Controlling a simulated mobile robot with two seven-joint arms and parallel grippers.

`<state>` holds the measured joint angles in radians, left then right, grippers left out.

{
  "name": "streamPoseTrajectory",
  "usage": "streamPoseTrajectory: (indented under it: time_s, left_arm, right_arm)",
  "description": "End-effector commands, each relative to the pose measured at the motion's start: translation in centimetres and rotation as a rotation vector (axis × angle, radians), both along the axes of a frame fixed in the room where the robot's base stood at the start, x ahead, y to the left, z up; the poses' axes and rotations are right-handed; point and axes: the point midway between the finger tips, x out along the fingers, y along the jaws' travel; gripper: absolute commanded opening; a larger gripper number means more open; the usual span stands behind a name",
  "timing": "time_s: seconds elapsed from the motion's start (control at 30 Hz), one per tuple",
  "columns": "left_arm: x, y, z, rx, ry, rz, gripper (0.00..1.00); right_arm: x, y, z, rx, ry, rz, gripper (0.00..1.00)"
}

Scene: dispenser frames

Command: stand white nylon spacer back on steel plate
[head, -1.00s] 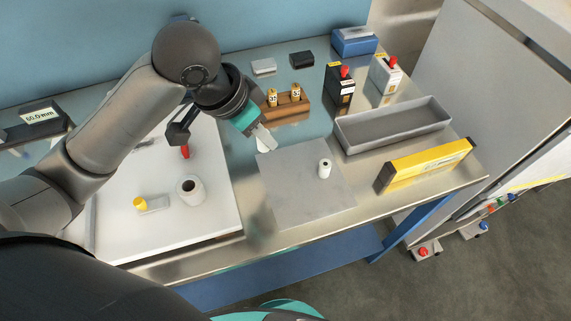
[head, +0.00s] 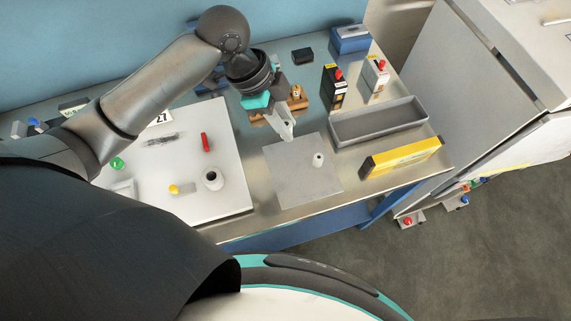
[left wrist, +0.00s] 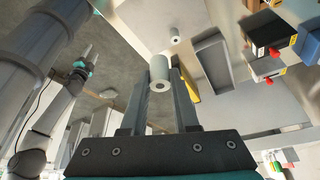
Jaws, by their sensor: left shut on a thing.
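My left gripper (head: 287,134) hangs above the far edge of the grey steel plate (head: 297,185). In the left wrist view its fingers (left wrist: 160,85) are shut on a whitish cylinder with a hole in its end, which looks like the white nylon spacer (left wrist: 160,68). In the head view the held piece is hard to make out at the fingertips. A second small white cylinder with a dark hole (head: 318,160) stands upright on the plate, right of the gripper; it also shows in the left wrist view (left wrist: 175,40). My right gripper (left wrist: 88,52) shows small in the left wrist view, its opening unclear.
A grey open tray (head: 378,125) and a yellow box (head: 402,158) lie right of the plate. A wooden block (head: 298,103) is behind my gripper. The plate's front is clear.

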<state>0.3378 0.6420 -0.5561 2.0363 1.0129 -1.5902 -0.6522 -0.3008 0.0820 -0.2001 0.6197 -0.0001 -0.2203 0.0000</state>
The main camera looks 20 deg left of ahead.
Motion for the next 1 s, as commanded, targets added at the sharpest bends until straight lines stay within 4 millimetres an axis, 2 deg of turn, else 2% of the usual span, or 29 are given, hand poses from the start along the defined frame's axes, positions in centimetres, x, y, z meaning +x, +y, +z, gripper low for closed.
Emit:
streamPoseTrajectory:
  time_s: [0.5,0.6,0.83,1.0]
  left_arm:
    - [-0.1,0.0,-13.0,0.001,0.005,0.001,0.00]
    - [-0.1,0.0,-14.6,0.002,0.004,0.001,0.00]
    - [-0.1,0.0,-16.4,0.003,0.003,-0.001,0.00]
    - [-0.1,0.0,-18.6,0.002,0.003,0.001,0.00]
  right_arm:
    - [0.2,0.0,-0.9,0.001,-0.004,-0.001,0.55]
    - [0.2,0.0,-1.1,0.001,-0.004,-0.001,0.55]
    - [0.2,0.1,-1.2,0.002,-0.004,-0.002,0.55]
    - [0.2,0.3,-1.6,0.004,-0.003,-0.002,0.55]
